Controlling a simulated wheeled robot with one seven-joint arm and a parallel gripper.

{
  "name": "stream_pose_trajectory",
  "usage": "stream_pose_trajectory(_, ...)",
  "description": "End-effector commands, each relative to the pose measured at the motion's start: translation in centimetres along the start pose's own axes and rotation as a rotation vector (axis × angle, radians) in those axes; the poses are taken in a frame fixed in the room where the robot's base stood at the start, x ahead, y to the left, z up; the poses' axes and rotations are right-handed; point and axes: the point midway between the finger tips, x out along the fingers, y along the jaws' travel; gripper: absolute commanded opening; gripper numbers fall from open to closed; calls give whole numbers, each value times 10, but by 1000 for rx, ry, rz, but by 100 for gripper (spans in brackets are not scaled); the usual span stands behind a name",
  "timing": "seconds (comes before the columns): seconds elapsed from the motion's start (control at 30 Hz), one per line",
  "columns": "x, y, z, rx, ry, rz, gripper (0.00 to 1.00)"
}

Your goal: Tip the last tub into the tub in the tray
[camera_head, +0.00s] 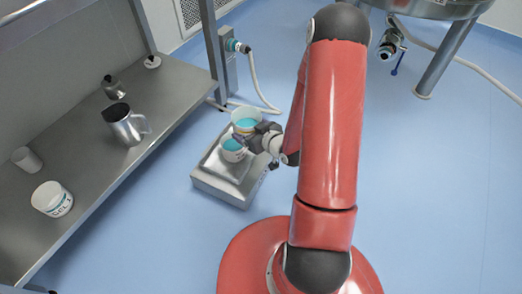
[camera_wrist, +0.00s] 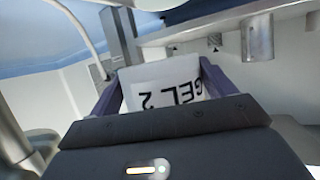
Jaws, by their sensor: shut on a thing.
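My gripper (camera_head: 254,134) is shut on a white tub (camera_head: 246,124) with teal contents. In the wrist view this held tub (camera_wrist: 160,85) sits between the two jaws, and its label GEL 2 shows inverted. It looks roughly upright in the head view. A second white tub (camera_head: 233,152) with teal contents stands on the steel tray (camera_head: 216,181) on the floor. The held tub is behind and apparently above it, and my jaws overlap its top edge. Whether the tubs touch is unclear.
A steel bench (camera_head: 97,172) on the left holds a jug (camera_head: 126,125), a white GEL tub (camera_head: 52,199), a small cup (camera_head: 27,160) and small metal items. A post (camera_head: 214,50) with a hose (camera_head: 263,88) stands behind the tray. A steel vessel (camera_head: 430,8) is at the upper right.

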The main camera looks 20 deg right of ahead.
Motion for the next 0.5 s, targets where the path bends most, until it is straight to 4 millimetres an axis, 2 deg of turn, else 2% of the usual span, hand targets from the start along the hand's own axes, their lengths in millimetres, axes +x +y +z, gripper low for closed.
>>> stream_pose_trajectory(0.03, -6, 2, 21, -11, -3, -28, 55)
stream_pose_trajectory(0.2, -29, -3, 47, -48, 0, -117, 55)
stream_pose_trajectory(0.33, -35, -6, 51, -62, -7, -143, 55)
stream_pose_trajectory(0.5, -32, -7, 50, -72, -63, -146, 55)
